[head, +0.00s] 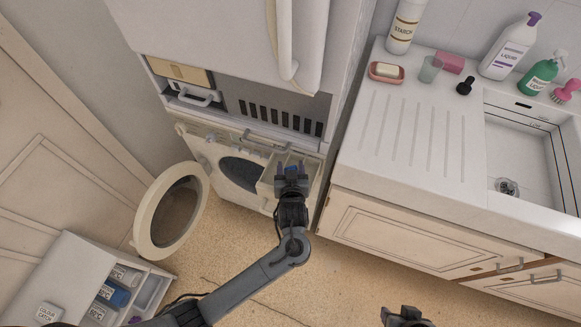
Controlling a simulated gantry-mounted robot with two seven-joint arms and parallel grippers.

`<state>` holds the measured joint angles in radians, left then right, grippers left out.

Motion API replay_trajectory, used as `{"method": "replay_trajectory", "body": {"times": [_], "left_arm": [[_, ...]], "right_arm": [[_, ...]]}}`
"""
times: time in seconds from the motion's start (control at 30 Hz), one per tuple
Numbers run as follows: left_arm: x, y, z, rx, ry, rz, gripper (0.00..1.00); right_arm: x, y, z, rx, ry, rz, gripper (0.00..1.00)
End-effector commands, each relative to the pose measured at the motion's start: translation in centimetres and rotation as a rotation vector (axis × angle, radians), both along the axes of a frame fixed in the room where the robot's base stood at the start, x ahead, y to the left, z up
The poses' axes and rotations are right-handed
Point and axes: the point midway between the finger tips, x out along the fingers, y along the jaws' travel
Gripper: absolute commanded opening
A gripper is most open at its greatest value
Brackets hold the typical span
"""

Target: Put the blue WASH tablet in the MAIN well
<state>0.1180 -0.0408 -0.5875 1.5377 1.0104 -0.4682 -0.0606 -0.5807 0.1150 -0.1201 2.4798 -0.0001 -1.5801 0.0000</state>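The detergent drawer (268,186) is pulled out from the washing machine (240,172), below the white cabinet. My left gripper (291,170) points down over the open drawer. A small blue piece, which looks like the blue WASH tablet (291,168), shows between its fingers. The gripper appears shut on it, at the level of the drawer or just above. The gripper and arm cover much of the drawer, so I cannot tell which well lies beneath, and no labels are legible. My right gripper (405,318) is at the bottom edge, partly cut off and away from the drawer.
The round washer door (172,212) stands open at the left. A white box (72,262) with labelled compartments and a blue item sits lower left. At right is a counter (400,135) with a sink (530,150), bottles and a soap dish (386,72). Floor between is clear.

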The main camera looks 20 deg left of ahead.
Motion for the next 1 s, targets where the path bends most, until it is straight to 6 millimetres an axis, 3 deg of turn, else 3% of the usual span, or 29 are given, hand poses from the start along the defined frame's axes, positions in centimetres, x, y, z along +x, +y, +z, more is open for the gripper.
{"method": "replay_trajectory", "body": {"times": [0.1, 0.5, 1.0], "left_arm": [[0.0, 0.0, 0.0, 0.000, 0.000, 0.000, 0.71], [0.0, 0.1, 0.9, 0.001, -0.002, 0.001, 0.71], [-7.2, -3.0, 3.9, -0.002, 0.000, 0.001, 0.71]], "right_arm": [[0.0, -0.1, 0.0, -0.003, 0.000, 0.002, 0.43], [0.0, -0.2, 0.3, -0.009, 0.000, 0.006, 0.43], [0.1, 0.0, 2.5, -0.002, -0.001, 0.001, 0.43]]}}
